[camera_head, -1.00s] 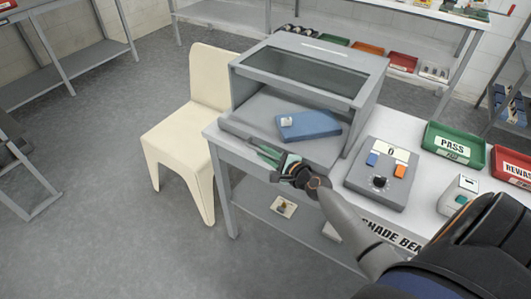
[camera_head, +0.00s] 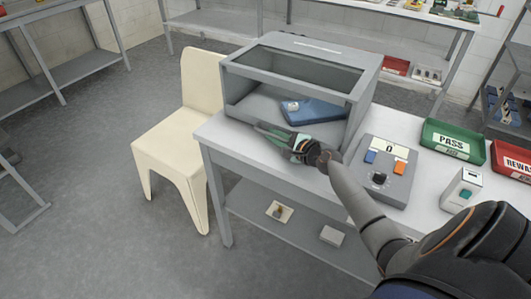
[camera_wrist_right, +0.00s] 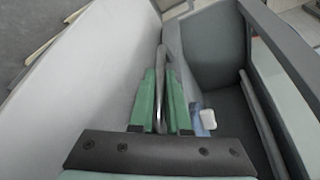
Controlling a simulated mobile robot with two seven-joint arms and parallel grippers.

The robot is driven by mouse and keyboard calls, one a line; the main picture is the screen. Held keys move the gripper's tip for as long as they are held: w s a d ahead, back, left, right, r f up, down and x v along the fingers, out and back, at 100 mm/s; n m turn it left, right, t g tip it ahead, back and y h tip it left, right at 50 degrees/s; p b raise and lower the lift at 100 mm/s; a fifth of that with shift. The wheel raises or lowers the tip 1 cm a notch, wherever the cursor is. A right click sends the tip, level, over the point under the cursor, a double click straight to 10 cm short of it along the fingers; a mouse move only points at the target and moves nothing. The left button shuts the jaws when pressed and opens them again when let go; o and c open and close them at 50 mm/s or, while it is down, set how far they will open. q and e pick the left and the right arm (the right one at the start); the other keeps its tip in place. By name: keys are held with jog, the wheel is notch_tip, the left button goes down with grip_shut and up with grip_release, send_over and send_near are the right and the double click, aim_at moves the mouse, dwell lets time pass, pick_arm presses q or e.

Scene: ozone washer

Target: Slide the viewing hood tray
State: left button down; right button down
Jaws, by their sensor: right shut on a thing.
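The grey viewing hood (camera_head: 300,68) stands on the bench with its dark window facing me. Its grey tray (camera_head: 262,104) lies inside the opening, with a blue flat item (camera_head: 316,111) bearing a small white tag on it. My right gripper (camera_head: 268,135) is at the front of the hood, its green fingers along the tray's front edge. In the right wrist view the gripper (camera_wrist_right: 160,82) is shut on the tray's thin upright front lip (camera_wrist_right: 161,60). The fingers hide part of the lip. My left gripper is not in view.
A grey control box (camera_head: 381,170) with blue and orange buttons sits right of the hood. Green PASS (camera_head: 454,141) and red rework (camera_head: 512,166) bins and a small white device (camera_head: 461,189) stand farther right. A cream chair (camera_head: 182,130) is at the left.

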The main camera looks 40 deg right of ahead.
jog(key=shift+w+d+f, duration=0.1)
jog(key=shift+w+d, duration=0.05)
jog(key=shift+d, duration=0.35)
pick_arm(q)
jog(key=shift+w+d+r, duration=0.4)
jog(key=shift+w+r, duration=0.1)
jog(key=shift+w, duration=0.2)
pick_arm(e)
jog(key=shift+r, duration=0.2)
jog(key=c, duration=1.2)
grip_release()
jog(key=shift+d, duration=0.1)
jog(key=shift+o, duration=0.2)
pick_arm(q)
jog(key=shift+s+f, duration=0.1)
pick_arm(e)
jog(key=shift+s, duration=0.25)
jog(key=p+v, duration=0.1)
jog(key=v, duration=1.1)
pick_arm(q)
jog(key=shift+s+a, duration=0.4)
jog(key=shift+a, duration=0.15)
